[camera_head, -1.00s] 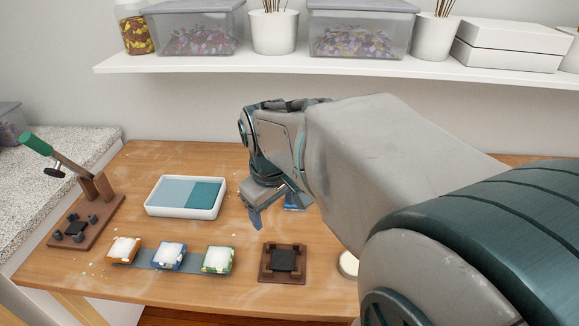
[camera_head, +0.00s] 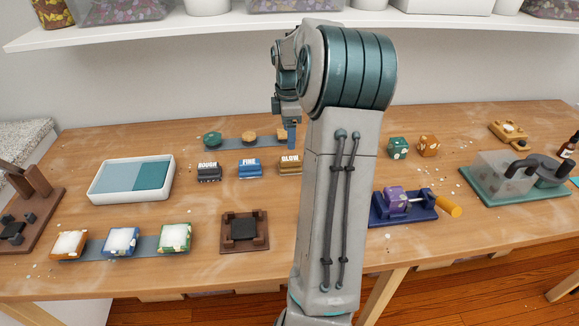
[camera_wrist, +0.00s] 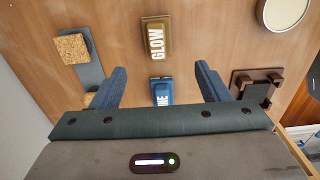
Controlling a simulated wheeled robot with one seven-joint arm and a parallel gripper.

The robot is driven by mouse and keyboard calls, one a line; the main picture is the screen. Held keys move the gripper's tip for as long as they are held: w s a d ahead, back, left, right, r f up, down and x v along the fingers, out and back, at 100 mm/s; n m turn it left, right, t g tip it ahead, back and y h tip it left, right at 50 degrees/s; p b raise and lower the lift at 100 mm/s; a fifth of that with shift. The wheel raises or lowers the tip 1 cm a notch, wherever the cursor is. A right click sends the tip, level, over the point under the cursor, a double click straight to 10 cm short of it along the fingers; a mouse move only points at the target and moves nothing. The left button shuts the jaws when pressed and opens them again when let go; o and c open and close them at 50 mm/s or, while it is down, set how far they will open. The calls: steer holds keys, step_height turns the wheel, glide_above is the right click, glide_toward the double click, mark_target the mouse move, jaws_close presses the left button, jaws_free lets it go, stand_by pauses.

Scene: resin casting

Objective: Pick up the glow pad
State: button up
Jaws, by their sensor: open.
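The glow pad is a tan-gold block with GLOW in white letters. In the head view the glow pad (camera_head: 290,164) lies on the table at the right end of a row of labelled pads, partly hidden by my arm. In the wrist view the glow pad (camera_wrist: 155,40) shows whole, beyond the fingertips. My gripper (camera_wrist: 161,80) is open and empty above the table. The blue pad (camera_wrist: 161,91) shows between its fingers, partly hidden by the gripper body. In the head view only a bit of a blue finger (camera_head: 292,134) shows beside my arm, above and behind the pad row.
The dark ROUGH pad (camera_head: 208,171) and blue FINE pad (camera_head: 249,168) sit left of the glow pad. Behind is a grey strip (camera_head: 232,142) with round pieces. A brown fixture (camera_head: 262,244) stands in front, a white tray (camera_head: 96,192) at left. A shelf (camera_head: 160,29) hangs above.

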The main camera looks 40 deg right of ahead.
mark_target(290, 158)
steer(key=f, duration=1.1)
steer(key=shift+w+d+b, duration=0.1)
steer(key=shift+d+b, duration=0.15)
steer(key=shift+b, duration=0.1)
steer(key=shift+c, duration=0.3)
steer(key=shift+r, duration=0.1)
steer(key=c, duration=1)
